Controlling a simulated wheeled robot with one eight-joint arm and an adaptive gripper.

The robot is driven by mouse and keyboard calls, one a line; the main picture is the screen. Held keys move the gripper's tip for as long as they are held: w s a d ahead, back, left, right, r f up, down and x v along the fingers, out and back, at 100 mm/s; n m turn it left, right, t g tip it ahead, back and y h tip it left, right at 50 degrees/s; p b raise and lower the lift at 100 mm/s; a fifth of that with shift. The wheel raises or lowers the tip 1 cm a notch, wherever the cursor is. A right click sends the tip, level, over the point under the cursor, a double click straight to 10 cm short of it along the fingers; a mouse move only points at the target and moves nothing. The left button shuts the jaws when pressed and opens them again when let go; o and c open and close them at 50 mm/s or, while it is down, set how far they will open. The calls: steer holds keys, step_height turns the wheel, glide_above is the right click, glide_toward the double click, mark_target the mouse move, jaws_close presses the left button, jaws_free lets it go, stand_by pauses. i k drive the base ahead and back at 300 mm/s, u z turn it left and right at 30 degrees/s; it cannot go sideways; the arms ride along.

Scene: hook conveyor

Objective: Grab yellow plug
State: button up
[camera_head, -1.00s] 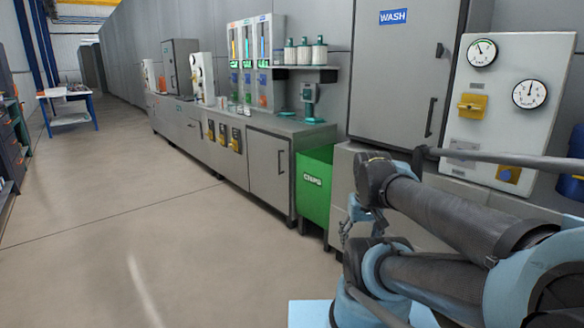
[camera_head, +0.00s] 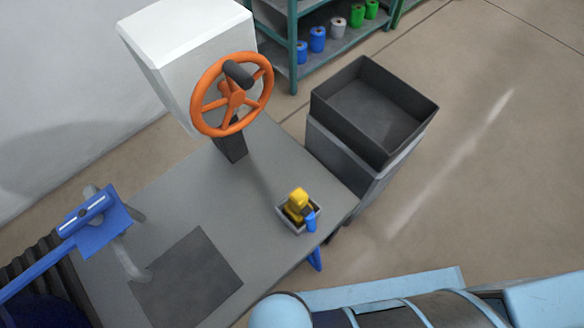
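A yellow plug (camera_head: 297,203) sits in a small grey tray (camera_head: 287,219) near the right front edge of a grey workbench. A small blue piece (camera_head: 311,223) is beside the yellow plug in the tray. Parts of my light blue and dark arm show along the bottom edge. My gripper's fingers are not visible, so I see no contact with the plug.
An orange handwheel (camera_head: 232,94) stands on the bench (camera_head: 185,190) before a white box (camera_head: 190,45). A blue lever fixture (camera_head: 98,222) is at left. An open dark bin (camera_head: 330,105) stands beyond the bench. A shelf (camera_head: 283,67) holds several spools. Floor at right is clear.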

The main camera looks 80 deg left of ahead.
mark_target(298, 207)
steer(key=u, duration=2.05)
steer(key=k, duration=1.3)
steer(key=u, duration=1.1)
